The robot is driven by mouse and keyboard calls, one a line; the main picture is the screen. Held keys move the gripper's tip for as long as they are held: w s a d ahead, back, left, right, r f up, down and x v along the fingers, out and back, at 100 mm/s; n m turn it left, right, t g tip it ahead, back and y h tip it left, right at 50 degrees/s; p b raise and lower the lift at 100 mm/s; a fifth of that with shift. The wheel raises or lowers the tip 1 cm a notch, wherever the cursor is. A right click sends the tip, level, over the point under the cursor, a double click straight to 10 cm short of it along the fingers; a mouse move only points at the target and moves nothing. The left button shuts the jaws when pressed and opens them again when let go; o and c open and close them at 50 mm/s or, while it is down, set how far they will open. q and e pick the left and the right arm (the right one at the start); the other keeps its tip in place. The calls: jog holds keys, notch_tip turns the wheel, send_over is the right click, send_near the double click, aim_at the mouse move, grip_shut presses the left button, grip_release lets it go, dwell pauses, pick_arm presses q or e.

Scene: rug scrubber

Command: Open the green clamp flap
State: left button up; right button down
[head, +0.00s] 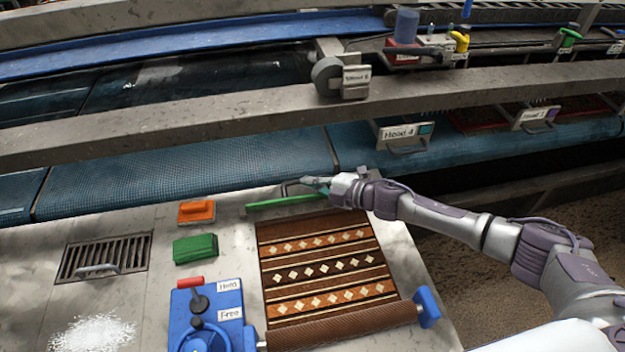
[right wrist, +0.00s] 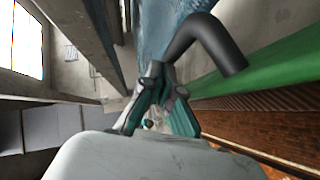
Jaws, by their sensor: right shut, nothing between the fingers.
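The green clamp flap (head: 285,201) is a long narrow bar along the far edge of the patterned rug (head: 322,268). It appears to lie down along that edge. In the right wrist view the flap (right wrist: 270,72) runs along the right side. My left gripper is out of view.
A blue control unit (head: 207,315) with a red-tipped lever stands left of the rug. A brown roller (head: 340,326) crosses the near edge. Green (head: 195,249) and orange (head: 196,212) brushes lie left. A metal beam (head: 230,125) crosses above the blue belt behind.

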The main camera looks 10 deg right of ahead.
jog(key=shift+w, duration=0.95)
jog(key=shift+w+f+b, duration=0.25)
jog(key=shift+w+b, duration=0.1)
jog(key=shift+w, duration=0.45)
jog(key=shift+d+r, duration=0.1)
